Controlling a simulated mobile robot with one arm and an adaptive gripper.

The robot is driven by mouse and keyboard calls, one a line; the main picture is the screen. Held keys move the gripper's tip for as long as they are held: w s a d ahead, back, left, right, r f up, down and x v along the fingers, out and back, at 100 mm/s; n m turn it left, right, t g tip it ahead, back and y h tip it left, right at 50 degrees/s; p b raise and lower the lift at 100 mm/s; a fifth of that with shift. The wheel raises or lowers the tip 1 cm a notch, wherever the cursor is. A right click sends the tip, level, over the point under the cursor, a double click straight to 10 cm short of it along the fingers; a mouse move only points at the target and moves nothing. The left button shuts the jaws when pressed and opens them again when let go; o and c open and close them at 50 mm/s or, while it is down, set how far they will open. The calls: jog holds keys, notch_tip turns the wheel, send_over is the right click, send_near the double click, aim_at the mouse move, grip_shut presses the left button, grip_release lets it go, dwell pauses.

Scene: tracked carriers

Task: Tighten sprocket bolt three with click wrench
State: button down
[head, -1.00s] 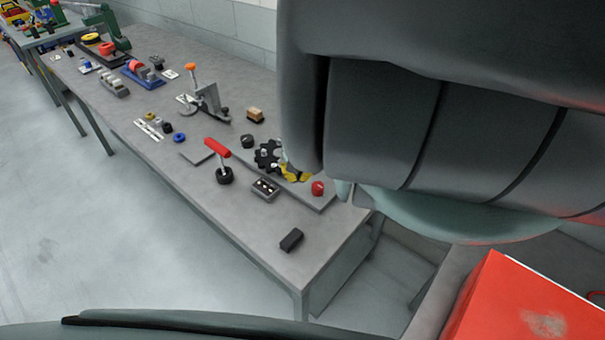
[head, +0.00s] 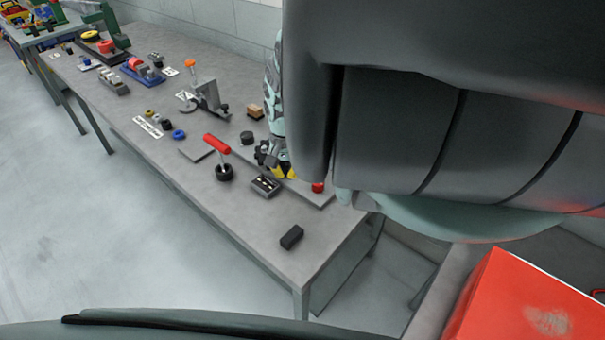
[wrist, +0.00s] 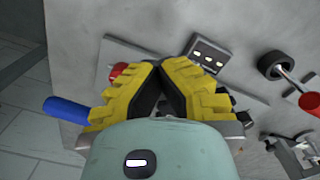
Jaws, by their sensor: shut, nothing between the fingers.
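My gripper (head: 284,172) is low over the plate at the near end of the bench, partly behind my own arm. Its yellow fingers meet at the tips in the wrist view (wrist: 158,68), with nothing seen between them. The black toothed sprocket is mostly covered by my gripper, so its bolts cannot be told apart. A blue handle (wrist: 66,108) sticks out left of my fingers in the wrist view; its other end is hidden, and I cannot tell whether it is the click wrench.
A small tray of bolts (head: 265,186) lies beside the plate (head: 315,195), and a red knob (head: 318,187) is at the plate's right end. A black block (head: 291,237) lies near the bench corner. A grey clamp fixture (head: 210,98) stands farther back.

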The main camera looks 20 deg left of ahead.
jog(key=shift+r, duration=0.1)
dwell(0.3)
jog(key=w+d+n, duration=0.5)
jog(key=d+n, duration=0.3)
jog(key=shift+w+d+b, duration=0.3)
jog(key=shift+w+d, duration=0.05)
jog(key=shift+d, duration=0.05)
dwell(1.9)
jog(key=w+n+b, duration=0.1)
jog(key=w+d+n+b, duration=0.1)
jog(key=b, duration=0.1)
jog(key=shift+w+d, duration=0.25)
jog(key=shift+w, duration=0.05)
dwell(0.3)
jog(key=shift+w+d+n+b, duration=0.25)
jog(key=shift+w+n+b, duration=0.4)
jog(key=shift+b, duration=0.7)
